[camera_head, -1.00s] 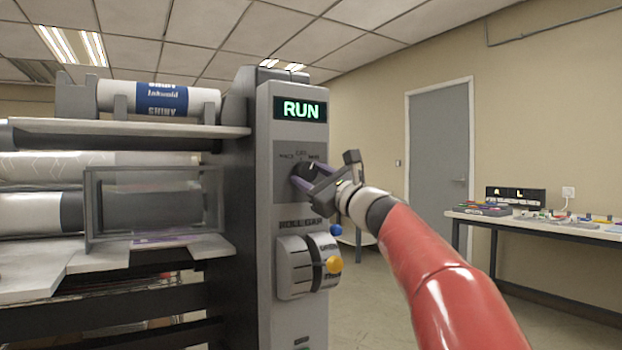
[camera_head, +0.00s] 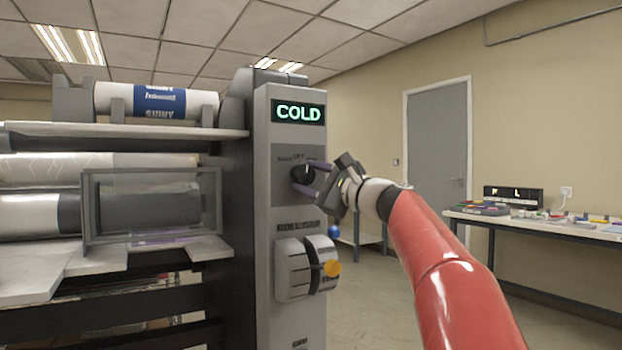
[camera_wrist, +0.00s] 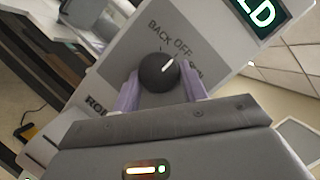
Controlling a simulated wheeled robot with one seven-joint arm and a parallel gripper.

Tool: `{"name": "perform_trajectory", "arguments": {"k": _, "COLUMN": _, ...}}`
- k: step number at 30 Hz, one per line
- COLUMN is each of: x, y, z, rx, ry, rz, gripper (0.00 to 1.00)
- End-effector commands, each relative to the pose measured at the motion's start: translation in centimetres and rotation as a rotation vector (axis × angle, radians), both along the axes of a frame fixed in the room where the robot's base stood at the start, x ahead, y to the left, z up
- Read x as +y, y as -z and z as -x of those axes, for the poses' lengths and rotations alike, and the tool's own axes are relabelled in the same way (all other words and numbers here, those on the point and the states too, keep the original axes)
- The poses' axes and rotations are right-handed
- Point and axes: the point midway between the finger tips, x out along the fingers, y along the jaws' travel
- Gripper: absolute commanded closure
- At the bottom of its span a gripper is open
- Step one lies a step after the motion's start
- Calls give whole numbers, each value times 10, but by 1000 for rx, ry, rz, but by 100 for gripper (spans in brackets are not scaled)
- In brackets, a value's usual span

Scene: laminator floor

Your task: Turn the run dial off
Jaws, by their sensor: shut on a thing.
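The run dial is a round black knob (camera_wrist: 158,72) with a white pointer line, on the grey front panel (camera_head: 290,212) of the machine. In the wrist view its pointer aims at the OFF label (camera_wrist: 182,46). The dial also shows in the head view (camera_head: 303,174), partly covered. My gripper (camera_head: 305,181) is shut on the dial, with a purple finger on each side of it. The display (camera_head: 298,112) above reads COLD in green.
Rollers and a clear guard (camera_head: 150,205) are at the left. A side table (camera_head: 560,225) with small items stands at the right.

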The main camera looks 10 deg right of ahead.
Motion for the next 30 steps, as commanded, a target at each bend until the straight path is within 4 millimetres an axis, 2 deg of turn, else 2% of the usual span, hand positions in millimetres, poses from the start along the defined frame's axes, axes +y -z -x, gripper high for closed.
{"name": "perform_trajectory", "arguments": {"k": 7, "x": 0, "y": 1, "z": 0, "rx": 1, "ry": -1, "rz": 1, "gripper": 80}}
{"name": "perform_trajectory", "arguments": {"k": 8, "x": 0, "y": 1, "z": 0, "rx": 1, "ry": -1, "rz": 1, "gripper": 55}}
{"name": "perform_trajectory", "arguments": {"k": 12, "x": 0, "y": 1, "z": 0, "rx": 1, "ry": -1, "rz": 1, "gripper": 36}}
{"name": "perform_trajectory", "arguments": {"k": 23, "x": -3, "y": 2, "z": 4, "rx": 0, "ry": 0, "rz": 0, "gripper": 35}}
{"name": "perform_trajectory", "arguments": {"k": 30, "x": -26, "y": 12, "z": 34, "rx": 0, "ry": 2, "rz": 1, "gripper": 35}}
